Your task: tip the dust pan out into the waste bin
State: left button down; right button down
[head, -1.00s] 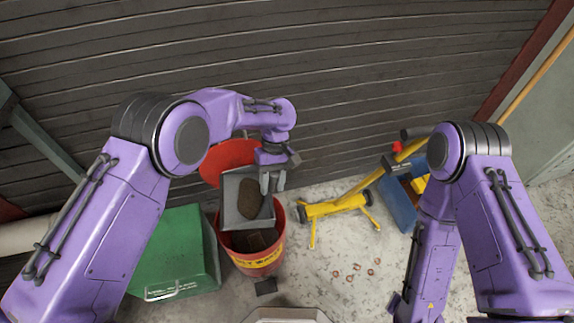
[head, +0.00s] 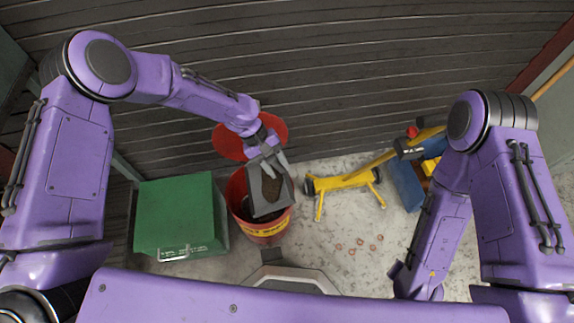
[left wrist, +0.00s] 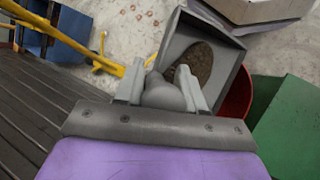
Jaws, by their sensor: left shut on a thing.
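My left gripper (head: 270,160) is shut on the handle of the grey dust pan (head: 259,205). In the left wrist view the fingers (left wrist: 160,92) close around the rounded grey handle, and the pan (left wrist: 226,52) extends beyond them.
A red round lid (head: 232,142) is behind the bin. A green box (head: 178,215) stands left of it. A yellow wheeled stand (head: 345,181) and a blue container (head: 406,185) are to the right. Several small copper-coloured rings (head: 360,243) lie on the floor.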

pick_arm(q)
jog(key=s+a+m+t+h+b, duration=0.1)
jog(key=s+a+m+h+b, duration=0.1)
jog(key=a+h+b, duration=0.5)
jog(key=shift+s+a+f+b, duration=0.2)
jog(key=shift+s+a+b, duration=0.3)
jog(key=shift+a, duration=1.3)
dwell(1.2)
notch_tip(320, 180, up, 10)
jog(key=p, duration=0.9)
jog(key=shift+p, duration=0.3)
